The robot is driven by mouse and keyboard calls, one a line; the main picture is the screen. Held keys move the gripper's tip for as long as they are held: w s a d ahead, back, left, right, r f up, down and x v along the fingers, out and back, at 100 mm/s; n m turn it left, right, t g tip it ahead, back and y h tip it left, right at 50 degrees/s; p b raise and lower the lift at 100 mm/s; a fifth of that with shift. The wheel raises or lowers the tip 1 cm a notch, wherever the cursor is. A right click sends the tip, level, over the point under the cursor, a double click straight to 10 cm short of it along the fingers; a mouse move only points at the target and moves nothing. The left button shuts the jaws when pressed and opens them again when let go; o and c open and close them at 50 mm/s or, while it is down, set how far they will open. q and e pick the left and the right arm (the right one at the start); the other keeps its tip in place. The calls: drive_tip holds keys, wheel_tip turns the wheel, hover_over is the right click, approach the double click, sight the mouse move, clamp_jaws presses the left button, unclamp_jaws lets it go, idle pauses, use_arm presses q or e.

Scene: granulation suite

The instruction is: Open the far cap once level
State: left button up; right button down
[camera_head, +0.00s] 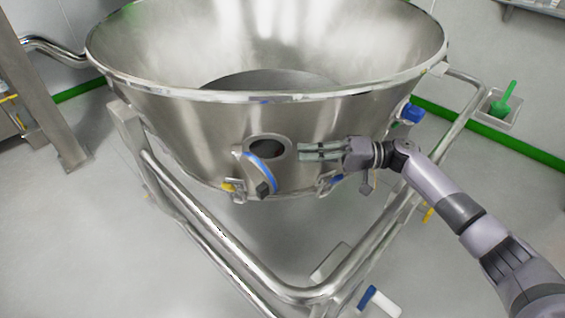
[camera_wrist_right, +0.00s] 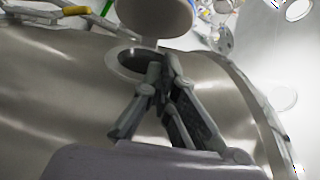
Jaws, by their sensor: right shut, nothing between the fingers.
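A large steel bowl (camera_head: 180,125) sits in a tubular frame with its rim roughly level. Its front wall has a round port (camera_head: 268,147) with a dark, uncovered opening. A cap with a blue edge (camera_head: 263,172) hangs swung aside below and left of the port. In the right wrist view the port (camera_wrist_right: 125,62) is partly hidden behind my fingers, and the cap's round face (camera_wrist_right: 155,16) shows beyond it. My right gripper (camera_head: 302,151) is shut and empty, just right of the port. In the wrist view its fingertips (camera_wrist_right: 165,62) overlap the port's edge; contact is unclear. My left gripper is out of view.
The frame's tubes (camera_head: 225,250) run below and in front of the bowl. A blue-topped fitting (camera_head: 412,112) sits at the bowl's right side. A green scoop (camera_head: 503,100) is in a holder by the right wall. Open floor lies at the lower left.

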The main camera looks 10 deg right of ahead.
sight(293, 155)
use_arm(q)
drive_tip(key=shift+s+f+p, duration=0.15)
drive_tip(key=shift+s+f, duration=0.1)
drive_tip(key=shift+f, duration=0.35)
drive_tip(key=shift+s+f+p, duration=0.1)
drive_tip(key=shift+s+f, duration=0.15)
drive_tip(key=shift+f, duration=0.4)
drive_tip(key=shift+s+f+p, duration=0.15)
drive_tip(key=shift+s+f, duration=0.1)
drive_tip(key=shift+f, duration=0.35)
use_arm(e)
drive_tip(key=s+a, duration=0.1)
drive_tip(key=a, duration=0.5)
drive_tip(key=shift+s+a+f, duration=0.15)
drive_tip(key=shift+s+f, duration=0.05)
drive_tip(key=shift+f, duration=0.15)
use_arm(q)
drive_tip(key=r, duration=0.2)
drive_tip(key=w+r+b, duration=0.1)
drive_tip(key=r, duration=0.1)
use_arm(e)
drive_tip(key=shift+s+a+f, duration=0.2)
drive_tip(key=shift+s+a, duration=0.25)
drive_tip(key=shift+s, duration=0.15)
drive_tip(key=shift+s+a+f, duration=0.15)
drive_tip(key=shift+s+a, duration=0.3)
drive_tip(key=shift+s, duration=0.1)
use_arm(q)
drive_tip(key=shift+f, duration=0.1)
